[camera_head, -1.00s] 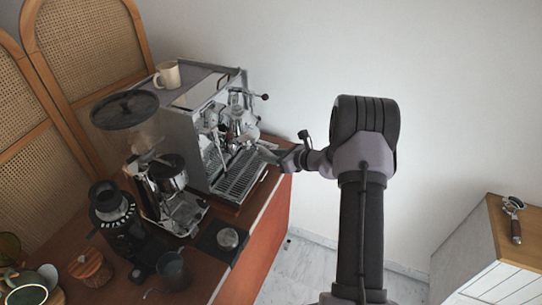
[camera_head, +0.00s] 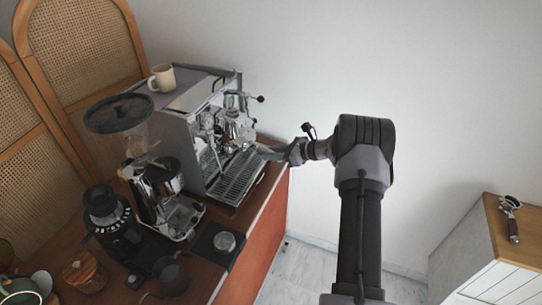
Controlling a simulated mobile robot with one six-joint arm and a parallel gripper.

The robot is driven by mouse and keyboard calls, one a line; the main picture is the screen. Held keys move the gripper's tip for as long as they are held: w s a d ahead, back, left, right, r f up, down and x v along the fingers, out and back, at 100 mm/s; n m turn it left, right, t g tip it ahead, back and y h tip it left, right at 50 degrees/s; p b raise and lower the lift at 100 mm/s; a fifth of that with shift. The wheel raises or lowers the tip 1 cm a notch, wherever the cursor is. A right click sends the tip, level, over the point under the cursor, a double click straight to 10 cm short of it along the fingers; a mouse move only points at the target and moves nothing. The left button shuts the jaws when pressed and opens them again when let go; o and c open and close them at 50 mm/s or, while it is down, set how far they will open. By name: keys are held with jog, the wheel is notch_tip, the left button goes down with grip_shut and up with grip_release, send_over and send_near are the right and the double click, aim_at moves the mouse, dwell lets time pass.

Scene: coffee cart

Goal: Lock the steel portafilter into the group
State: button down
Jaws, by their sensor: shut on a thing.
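The espresso machine (camera_head: 190,135) stands at the back of the cart, with its chrome group (camera_head: 236,128) above the drip tray. My gripper (camera_head: 262,151) is at the machine's front right, close to the group, reaching in from the right. It is shut on the steel portafilter, which is small here and hard to tell apart from the chrome behind it. I cannot tell whether the portafilter's head is seated in the group.
Another portafilter with a brown handle (camera_head: 511,217) lies on the cabinet (camera_head: 494,232) at right. A grinder (camera_head: 152,178) stands left of the drip tray (camera_head: 237,180). A cream mug (camera_head: 162,78) is on the machine. The floor between cart and cabinet looks free.

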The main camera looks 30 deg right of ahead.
jog(key=shift+w+d+n+y+b, duration=0.3)
jog(key=shift+w+b, duration=0.05)
jog(key=shift+b, duration=0.25)
jog(key=shift+w+d+n+g+b, duration=0.15)
jog(key=shift+d+n+g+b, duration=0.15)
jog(key=shift+g+b, duration=0.15)
jog(key=shift+r, duration=0.15)
jog(key=c, duration=1)
grip_release()
jog(key=shift+c, duration=0.2)
jog(key=v, duration=1.7)
jog(key=shift+d+p, duration=0.35)
jog(key=shift+p, duration=0.1)
